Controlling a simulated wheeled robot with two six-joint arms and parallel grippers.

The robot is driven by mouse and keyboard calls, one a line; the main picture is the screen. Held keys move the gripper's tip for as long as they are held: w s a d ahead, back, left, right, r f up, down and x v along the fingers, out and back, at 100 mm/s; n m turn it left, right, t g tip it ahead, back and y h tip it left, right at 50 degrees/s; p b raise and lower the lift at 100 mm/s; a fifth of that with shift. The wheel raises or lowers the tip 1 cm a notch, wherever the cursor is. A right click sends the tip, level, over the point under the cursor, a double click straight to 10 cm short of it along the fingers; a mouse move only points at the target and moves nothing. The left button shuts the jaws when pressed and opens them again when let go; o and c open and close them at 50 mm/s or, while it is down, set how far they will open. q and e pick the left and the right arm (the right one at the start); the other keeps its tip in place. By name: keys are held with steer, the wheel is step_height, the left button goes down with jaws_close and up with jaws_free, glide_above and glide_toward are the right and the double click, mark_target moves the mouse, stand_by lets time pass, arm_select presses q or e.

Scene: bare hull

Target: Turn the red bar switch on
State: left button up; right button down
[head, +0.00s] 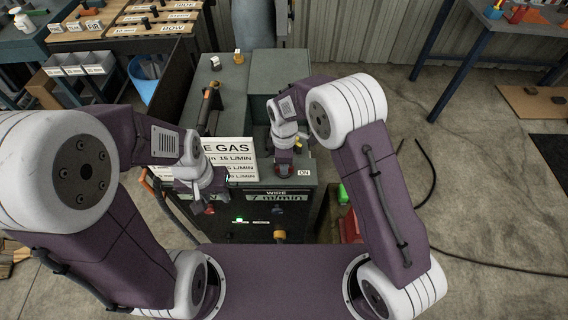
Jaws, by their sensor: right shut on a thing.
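The red bar switch (284,171) sits on the top front of the dark green machine (262,68), beside a small white "ON" label (304,173). My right gripper (285,160) points down onto the switch and is shut on it. The gripper hides part of the switch, and I cannot tell which way its bar points. My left gripper (210,198) hangs at the left front edge of the machine. Its fingertips are too small and dark to show whether they are open or shut.
A white gas sign (229,160) stands between my arms, and a "WIRE 7 m/min" label (277,198) is on the front. A green light (239,219) glows below. A black cable (430,185) lies on the floor at right. Workbenches stand at the back left and back right.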

stand_by(0.3)
steer(key=c, duration=1.4)
jaws_free()
step_height(320, 180, up, 9)
steer(key=shift+r, duration=0.1)
